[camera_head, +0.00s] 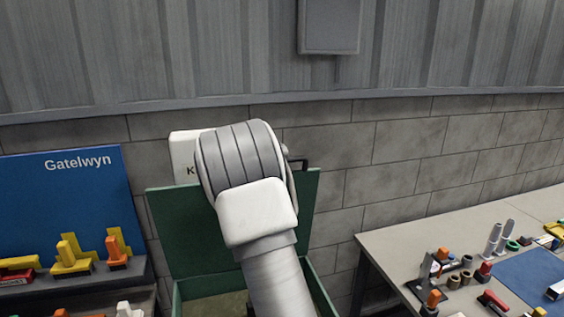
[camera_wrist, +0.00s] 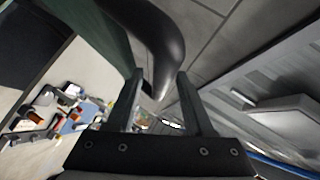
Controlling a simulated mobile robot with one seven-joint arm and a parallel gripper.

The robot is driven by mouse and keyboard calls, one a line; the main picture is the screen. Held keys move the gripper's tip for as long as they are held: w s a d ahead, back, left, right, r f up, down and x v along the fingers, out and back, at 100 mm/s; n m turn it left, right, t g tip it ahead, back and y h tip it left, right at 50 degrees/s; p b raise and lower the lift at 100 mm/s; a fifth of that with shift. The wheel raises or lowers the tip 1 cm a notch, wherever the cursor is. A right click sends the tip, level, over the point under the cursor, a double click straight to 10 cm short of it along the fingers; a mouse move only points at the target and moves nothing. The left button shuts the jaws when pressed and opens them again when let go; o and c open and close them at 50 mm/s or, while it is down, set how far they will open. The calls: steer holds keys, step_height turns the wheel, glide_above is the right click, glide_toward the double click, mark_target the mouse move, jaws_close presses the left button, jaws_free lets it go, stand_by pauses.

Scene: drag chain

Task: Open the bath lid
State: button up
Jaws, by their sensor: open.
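The green bath (camera_head: 320,290) stands against the wall in the head view, with its interior partly visible below my arm. Its green lid (camera_head: 173,230) stands raised at the back, close to upright; my arm hides its middle. A dark handle (camera_head: 297,162) shows at the lid's top edge, right of my wrist. In the wrist view the curved black handle (camera_wrist: 168,40) reaches down to the fingertips of my gripper (camera_wrist: 160,80). The jaws are open, and the handle's end appears at or just beyond the gap. Contact cannot be told. The head view hides the fingers behind my arm.
A grey workbench (camera_head: 400,240) with many small parts and a blue mat (camera_head: 525,275) stands at the right. A blue board (camera_head: 70,200) and yellow and orange items are at the left. A white sign (camera_head: 183,150) is partly hidden behind my wrist. A block wall closes the back.

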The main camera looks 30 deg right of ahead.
steer(key=b+v, duration=0.3)
steer(key=v, duration=1.4)
steer(key=shift+a, duration=0.15)
